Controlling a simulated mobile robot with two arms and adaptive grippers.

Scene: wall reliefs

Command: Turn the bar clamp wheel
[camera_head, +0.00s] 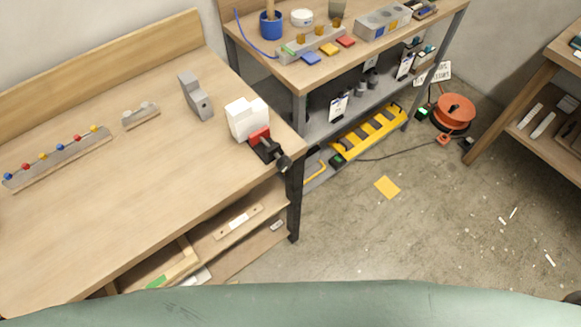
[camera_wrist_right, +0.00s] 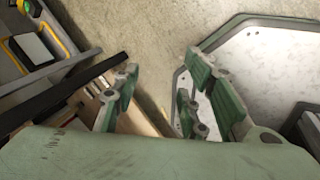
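A red and black clamp (camera_head: 262,145) sits at the near right corner of the wooden workbench (camera_head: 110,215) in the head view. Its dark end (camera_head: 283,163) sticks out past the bench edge. I cannot make out a wheel clearly at this size. A white block (camera_head: 246,117) stands right behind the red part. My right gripper (camera_wrist_right: 160,100) shows in the right wrist view with its green fingers spread apart and nothing between them. The clamp is not clearly seen in that view. My left gripper is in neither view.
A grey bracket (camera_head: 196,97) and a rail with coloured knobs (camera_head: 58,158) stand on the bench. A second bench (camera_head: 340,65) with tools is behind, with a yellow strip (camera_head: 368,135) low down. An orange cable reel (camera_head: 454,112) sits on the floor. The floor in front is mostly clear.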

